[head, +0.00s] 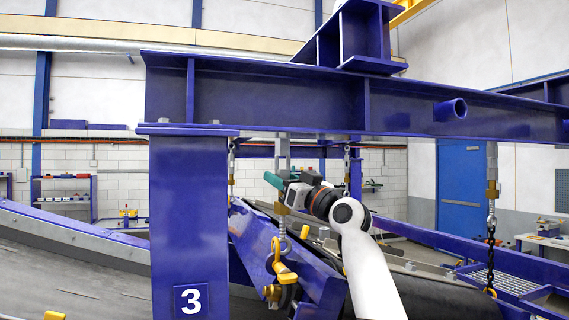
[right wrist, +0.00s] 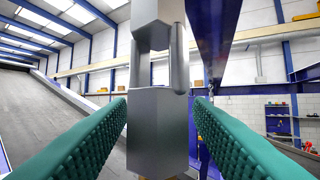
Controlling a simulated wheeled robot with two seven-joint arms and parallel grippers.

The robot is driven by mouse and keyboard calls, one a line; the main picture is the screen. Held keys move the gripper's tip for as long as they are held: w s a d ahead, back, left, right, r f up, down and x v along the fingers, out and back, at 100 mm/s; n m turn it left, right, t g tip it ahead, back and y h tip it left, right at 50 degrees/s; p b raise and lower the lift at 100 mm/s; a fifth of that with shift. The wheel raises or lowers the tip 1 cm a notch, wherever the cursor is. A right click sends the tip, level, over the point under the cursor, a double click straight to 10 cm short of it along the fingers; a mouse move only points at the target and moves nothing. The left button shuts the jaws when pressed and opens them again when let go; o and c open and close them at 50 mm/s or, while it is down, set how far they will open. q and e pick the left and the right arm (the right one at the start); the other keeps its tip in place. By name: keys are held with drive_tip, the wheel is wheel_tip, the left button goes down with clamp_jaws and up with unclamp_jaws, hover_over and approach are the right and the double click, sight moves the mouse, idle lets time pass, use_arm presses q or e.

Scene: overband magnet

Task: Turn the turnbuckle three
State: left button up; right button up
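My right gripper (head: 272,181) has green ribbed fingers and reaches in under the blue beam beside the column marked 3. In the right wrist view its fingers (right wrist: 160,108) stand apart, on either side of a grey metal turnbuckle body (right wrist: 155,135) with a slotted upper part. A narrow gap shows at the right finger; the left finger's tip meets the body's outline, and I cannot tell if it touches. In the head view this turnbuckle's rod (head: 283,151) hangs from the beam, and the gripper hides part of it. My left gripper is not in view.
The blue column with the 3 sign (head: 191,301) stands left of the gripper, below the blue beam (head: 270,98). Another turnbuckle with a chain (head: 491,190) hangs at the right. A conveyor belt (head: 90,285) slopes at the left. A yellow hook piece (head: 286,273) hangs below.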

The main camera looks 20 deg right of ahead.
sight(288, 174)
drive_tip(key=shift+o, duration=0.3)
drive_tip(key=shift+a, duration=0.1)
drive_tip(key=shift+s+d+b, duration=0.3)
drive_tip(key=shift+s+b, duration=0.2)
drive_tip(key=shift+s+d+b, duration=0.3)
drive_tip(key=shift+s+b, duration=0.1)
drive_tip(key=shift+s, duration=0.2)
drive_tip(key=shift+s+d+b, duration=0.35)
drive_tip(key=shift+s+b, duration=0.1)
drive_tip(key=shift+s, duration=0.2)
drive_tip(key=shift+s+d+b, duration=0.3)
drive_tip(key=shift+s+b, duration=0.1)
drive_tip(key=shift+s, duration=0.2)
drive_tip(key=shift+s+d+b, duration=0.3)
drive_tip(key=shift+s+d, duration=0.05)
drive_tip(key=shift+s, duration=0.25)
drive_tip(key=shift+s+d+b, duration=0.3)
drive_tip(key=shift+s, duration=0.3)
drive_tip(key=o, duration=0.6)
drive_tip(key=shift+c, duration=0.2)
